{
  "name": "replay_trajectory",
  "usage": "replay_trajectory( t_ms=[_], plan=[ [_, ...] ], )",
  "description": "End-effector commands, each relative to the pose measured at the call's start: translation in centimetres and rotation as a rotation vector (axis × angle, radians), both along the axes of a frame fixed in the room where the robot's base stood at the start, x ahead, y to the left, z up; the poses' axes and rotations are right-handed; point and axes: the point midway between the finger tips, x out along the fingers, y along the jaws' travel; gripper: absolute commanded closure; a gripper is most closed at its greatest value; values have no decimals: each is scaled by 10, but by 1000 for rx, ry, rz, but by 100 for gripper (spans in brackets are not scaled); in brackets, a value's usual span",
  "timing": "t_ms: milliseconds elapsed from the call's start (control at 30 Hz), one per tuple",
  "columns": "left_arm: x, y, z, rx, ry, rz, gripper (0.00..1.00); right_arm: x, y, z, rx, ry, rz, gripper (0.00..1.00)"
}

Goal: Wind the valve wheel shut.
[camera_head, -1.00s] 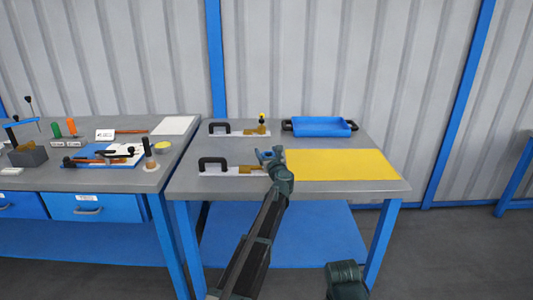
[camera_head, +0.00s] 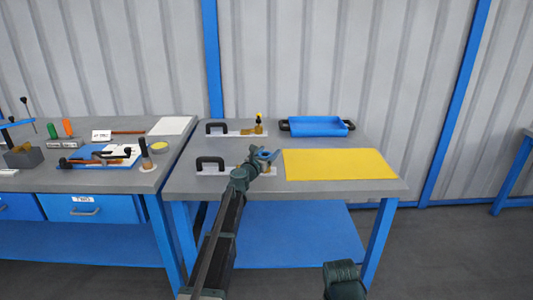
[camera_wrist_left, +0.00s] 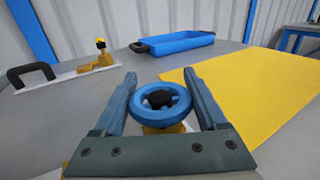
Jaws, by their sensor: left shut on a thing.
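The blue valve wheel (camera_wrist_left: 160,119) with a dark hub sits on a brass-coloured body, mostly hidden under it in the left wrist view. My left gripper (camera_wrist_left: 159,78) has its two fingers on opposite sides of the wheel's rim and is shut on it. In the head view the wheel (camera_head: 268,155) is at the middle of the right-hand table, with my left gripper (camera_head: 259,158) reaching it from the lower left. A white base plate with a black handle (camera_head: 210,163) lies left of the wheel.
Behind, a second plate with a black handle (camera_head: 216,127) carries a brass valve with a yellow knob (camera_head: 259,116). A blue tray (camera_head: 318,126) stands at the back. A bare yellow mat (camera_head: 340,165) lies right of the wheel. A cluttered workbench (camera_head: 120,185) stands left.

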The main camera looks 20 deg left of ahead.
Motion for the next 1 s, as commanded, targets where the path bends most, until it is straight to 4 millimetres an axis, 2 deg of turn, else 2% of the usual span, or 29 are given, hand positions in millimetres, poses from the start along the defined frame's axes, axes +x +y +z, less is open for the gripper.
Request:
replay_trajectory(
  t_ms=[600, 1000],
  plan=[
    [-3, -11, 0, 0, 0, -550, 81, 0, 0, 0, 0, 0, 0, 50],
    [-6, -14, 0, -1, 0, -563, 81, 0, 0, 0, 0, 0, 0, 50]
  ],
)
